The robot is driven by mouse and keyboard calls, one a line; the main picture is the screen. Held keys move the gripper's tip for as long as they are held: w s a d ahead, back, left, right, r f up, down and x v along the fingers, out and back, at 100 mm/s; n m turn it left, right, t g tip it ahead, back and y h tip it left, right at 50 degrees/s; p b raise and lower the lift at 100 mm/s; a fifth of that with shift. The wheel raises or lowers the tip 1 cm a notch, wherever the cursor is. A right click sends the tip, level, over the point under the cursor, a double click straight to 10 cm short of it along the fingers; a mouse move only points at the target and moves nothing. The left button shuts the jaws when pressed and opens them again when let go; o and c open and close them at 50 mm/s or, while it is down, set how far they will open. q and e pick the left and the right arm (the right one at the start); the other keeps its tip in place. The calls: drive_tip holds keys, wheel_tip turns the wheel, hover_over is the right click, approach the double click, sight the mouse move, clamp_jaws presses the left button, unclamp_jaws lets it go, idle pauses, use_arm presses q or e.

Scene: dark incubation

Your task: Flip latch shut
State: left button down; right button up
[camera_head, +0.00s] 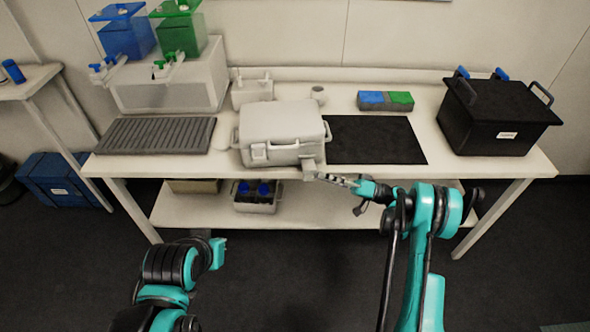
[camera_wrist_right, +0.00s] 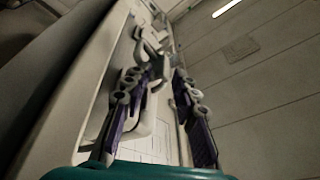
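A closed pale grey box (camera_head: 284,122) with a front handle stands on the table in the head view. One latch (camera_head: 258,152) is on the left of its front. Another latch part (camera_head: 308,163) sticks out low at the front right corner. My right gripper (camera_head: 322,177) is just in front of that corner; contact cannot be made out. In the right wrist view my right gripper (camera_wrist_right: 165,78) has its fingers apart, with pale box fittings (camera_wrist_right: 150,42) ahead of and between them. My left arm is folded low at the left; its gripper fingers cannot be made out.
A black mat (camera_head: 375,140) lies right of the box, and a black lidded crate (camera_head: 497,117) stands farther right. A grey ribbed tray (camera_head: 156,135) lies at left. A blue and green block (camera_head: 385,101) is behind the mat. A lower shelf (camera_head: 330,207) runs below.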

sight(311, 173)
drive_tip(key=b+x, duration=0.2)
drive_tip(key=x, duration=0.4)
drive_tip(key=shift+a, duration=0.45)
drive_tip(key=shift+w+a+r, duration=0.15)
drive_tip(key=shift+a+r, duration=0.05)
drive_tip(key=shift+a, duration=0.2)
clamp_jaws()
